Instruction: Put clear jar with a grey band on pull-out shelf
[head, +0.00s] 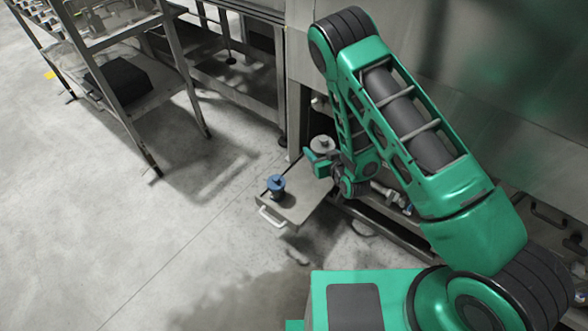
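The pull-out shelf (299,209) sticks out from the machine, low down, with a white handle (271,217) at its front. A small jar-like thing with a blue top (277,186) stands upright on it near the handle. A round, pale grey-topped thing (322,144) shows just behind my gripper (319,163); it may be the clear jar, but no band can be made out. My gripper is over the shelf's back part, close to that grey-topped thing. The arm and the small size hide whether the fingers are open or touching it.
The machine's grey wall (480,80) fills the right behind my arm. The concrete floor (150,240) left of the shelf is clear.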

